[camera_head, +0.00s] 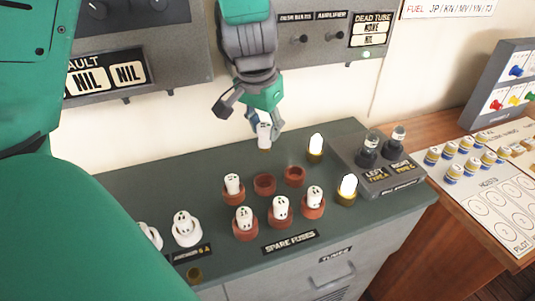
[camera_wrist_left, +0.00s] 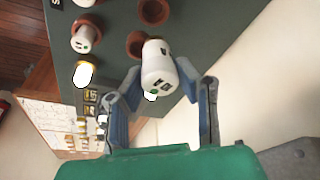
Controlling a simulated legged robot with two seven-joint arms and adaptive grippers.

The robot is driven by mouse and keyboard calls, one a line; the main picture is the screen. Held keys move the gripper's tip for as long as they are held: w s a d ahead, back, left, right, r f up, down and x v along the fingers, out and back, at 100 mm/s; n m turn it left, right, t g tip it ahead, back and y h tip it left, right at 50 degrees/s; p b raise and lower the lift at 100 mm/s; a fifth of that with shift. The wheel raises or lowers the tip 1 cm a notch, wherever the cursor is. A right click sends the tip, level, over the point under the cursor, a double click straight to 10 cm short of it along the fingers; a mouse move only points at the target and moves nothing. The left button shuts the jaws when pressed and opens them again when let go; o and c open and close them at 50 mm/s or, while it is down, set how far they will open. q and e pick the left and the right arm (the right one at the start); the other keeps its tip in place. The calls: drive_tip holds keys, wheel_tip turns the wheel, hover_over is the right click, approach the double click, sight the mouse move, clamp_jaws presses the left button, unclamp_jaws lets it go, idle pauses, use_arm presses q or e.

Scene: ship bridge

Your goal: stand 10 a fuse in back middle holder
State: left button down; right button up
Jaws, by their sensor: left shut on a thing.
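My left gripper (camera_head: 264,124) is shut on a white fuse (camera_head: 264,136) and holds it upright above the back edge of the green console top. The fuse also shows between the fingers in the left wrist view (camera_wrist_left: 158,66). The back middle holder (camera_head: 265,184), a red-brown ring, is empty and stands lower and nearer than the held fuse; it shows in the wrist view (camera_wrist_left: 153,11). The back right holder (camera_head: 294,176) is also empty. The back left holder (camera_head: 233,194) bears a white fuse (camera_head: 232,182). My right gripper is not in view.
Front-row holders bear white fuses (camera_head: 244,216). Two lit white lamps (camera_head: 316,145) (camera_head: 348,187) stand right of the holders. A grey box (camera_head: 378,180) with two glass tubes sits farther right. White fuses in white holders (camera_head: 186,228) are at left. Wall panels (camera_head: 310,30) hang behind.

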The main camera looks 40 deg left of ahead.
use_arm(q)
drive_tip(key=shift+w+a+f+y+b, duration=0.1)
drive_tip(key=shift+w+f+y+b, duration=0.05)
drive_tip(key=shift+f+b, duration=0.4)
drive_tip(key=shift+w+a+f+y+b, duration=0.1)
drive_tip(key=shift+f+y+b, duration=0.05)
drive_tip(key=shift+f+b, duration=0.35)
drive_tip(key=f, duration=0.2)
drive_tip(key=f+b, duration=0.1)
drive_tip(key=f, duration=0.3)
drive_tip(key=shift+d+f, duration=0.25)
drive_tip(key=shift+d, duration=0.1)
wheel_tip(320, 180, down, 3)
drive_tip(key=shift+s+a+f+b, duration=0.1)
drive_tip(key=shift+a+f+b, duration=0.1)
drive_tip(key=shift+b, duration=0.6)
drive_tip(key=shift+f, duration=0.1)
drive_tip(key=shift+a, duration=0.15)
drive_tip(key=c, duration=1.2)
unclamp_jaws()
